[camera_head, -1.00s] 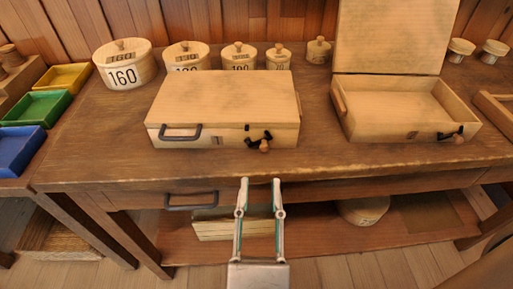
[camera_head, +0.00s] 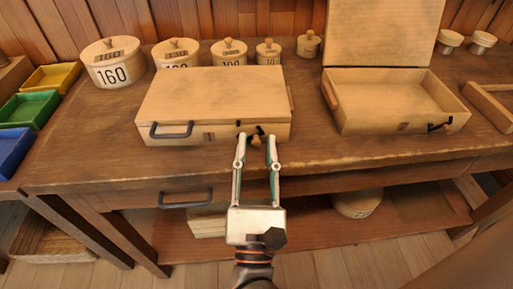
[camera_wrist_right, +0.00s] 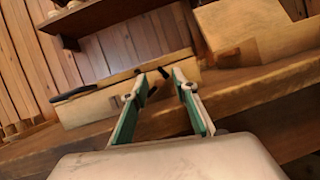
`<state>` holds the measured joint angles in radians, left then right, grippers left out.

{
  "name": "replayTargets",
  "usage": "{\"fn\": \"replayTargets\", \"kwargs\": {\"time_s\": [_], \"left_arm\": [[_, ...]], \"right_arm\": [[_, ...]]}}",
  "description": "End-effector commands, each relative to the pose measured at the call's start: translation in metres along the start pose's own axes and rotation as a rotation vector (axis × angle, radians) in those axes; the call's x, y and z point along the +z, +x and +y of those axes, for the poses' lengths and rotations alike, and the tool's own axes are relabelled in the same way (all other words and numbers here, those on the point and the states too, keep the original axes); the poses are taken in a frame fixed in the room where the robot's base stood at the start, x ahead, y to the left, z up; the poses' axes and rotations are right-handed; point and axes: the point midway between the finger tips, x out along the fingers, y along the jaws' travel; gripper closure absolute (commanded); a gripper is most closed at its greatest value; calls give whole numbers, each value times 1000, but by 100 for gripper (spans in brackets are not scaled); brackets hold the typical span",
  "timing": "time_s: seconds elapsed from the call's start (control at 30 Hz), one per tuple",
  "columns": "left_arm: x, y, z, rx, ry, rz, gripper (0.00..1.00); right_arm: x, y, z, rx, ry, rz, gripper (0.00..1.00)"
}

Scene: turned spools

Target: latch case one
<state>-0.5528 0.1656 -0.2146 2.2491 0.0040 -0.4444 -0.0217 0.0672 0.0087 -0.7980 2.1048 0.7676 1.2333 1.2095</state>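A closed pale wooden case (camera_head: 215,98) lies on the workbench, its lid down. A dark handle (camera_head: 171,130) is on the left of its front and a small mark is near the middle. A black latch with a wooden knob (camera_head: 256,141) is on the right of its front. My right gripper (camera_head: 256,137) is open, its two fingertips on either side of the knob, close to the case front; I cannot tell if they touch it. In the right wrist view the open fingers (camera_wrist_right: 154,78) point at the case front (camera_wrist_right: 92,107). My left gripper is not in view.
A second case (camera_head: 375,118) stands open to the right, its lid raised. Several round lidded boxes (camera_head: 113,70) stand along the back. Yellow, green and blue trays (camera_head: 27,108) are at the left. The bench's front edge (camera_head: 110,182) runs below the cases.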

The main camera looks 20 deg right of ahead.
Motion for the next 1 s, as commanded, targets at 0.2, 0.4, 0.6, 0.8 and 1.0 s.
{"fn": "replayTargets", "kwargs": {"time_s": [0.2, 0.4, 0.6, 0.8, 1.0], "left_arm": [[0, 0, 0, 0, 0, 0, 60], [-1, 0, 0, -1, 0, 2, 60], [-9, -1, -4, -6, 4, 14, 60], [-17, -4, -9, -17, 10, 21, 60], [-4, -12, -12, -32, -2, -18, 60]], "right_arm": [[0, 0, 0, 0, 0, 0, 100], [0, 0, 0, 1, -4, -1, 100], [5, 1, 0, 19, -44, -5, 100], [12, 4, 2, 64, -150, -11, 100], [20, 7, 5, 130, -310, -14, 100]]}}
